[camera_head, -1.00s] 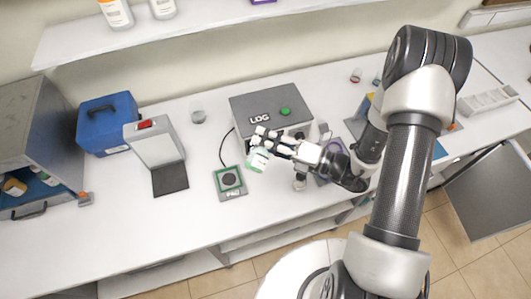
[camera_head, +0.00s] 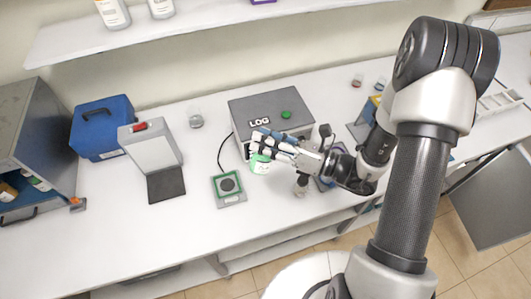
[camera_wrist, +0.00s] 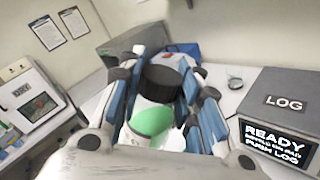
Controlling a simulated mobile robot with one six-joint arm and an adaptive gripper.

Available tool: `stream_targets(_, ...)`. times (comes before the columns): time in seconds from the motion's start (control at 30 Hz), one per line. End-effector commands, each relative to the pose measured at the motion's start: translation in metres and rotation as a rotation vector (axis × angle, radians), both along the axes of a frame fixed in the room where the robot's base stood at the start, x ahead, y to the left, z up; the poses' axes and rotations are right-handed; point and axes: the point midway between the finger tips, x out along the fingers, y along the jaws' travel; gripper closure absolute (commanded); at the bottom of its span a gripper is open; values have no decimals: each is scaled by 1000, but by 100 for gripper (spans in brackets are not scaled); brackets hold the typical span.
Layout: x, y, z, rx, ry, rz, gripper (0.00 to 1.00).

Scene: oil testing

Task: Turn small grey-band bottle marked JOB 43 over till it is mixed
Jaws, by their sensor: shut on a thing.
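My gripper (camera_head: 268,146) is above the bench in front of the LOG box. It is shut on a small bottle (camera_head: 260,164), with white and green showing below the fingers in the head view. In the wrist view the bottle (camera_wrist: 154,121) sits between the blue-padded fingers, with a dark cap end and green inside. The bottle is tilted in the wrist view. No JOB marking or grey band can be read on it.
The LOG box (camera_head: 268,108) with a green button stands just behind my gripper. A green-framed pad (camera_head: 228,186) lies to the left on the bench. A grey stand (camera_head: 152,150) and blue case (camera_head: 99,125) stand further left. The front bench is mostly clear.

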Motion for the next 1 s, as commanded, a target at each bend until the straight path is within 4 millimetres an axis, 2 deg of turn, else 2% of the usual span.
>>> stream_targets(0.17,0,0,-2,-33,-69,0,100)
stream_targets(0.4,0,0,-6,-209,-418,0,100)
stream_targets(0.5,0,0,-4,-252,-503,0,100)
stream_targets(1.0,0,0,1,-268,-535,0,100)
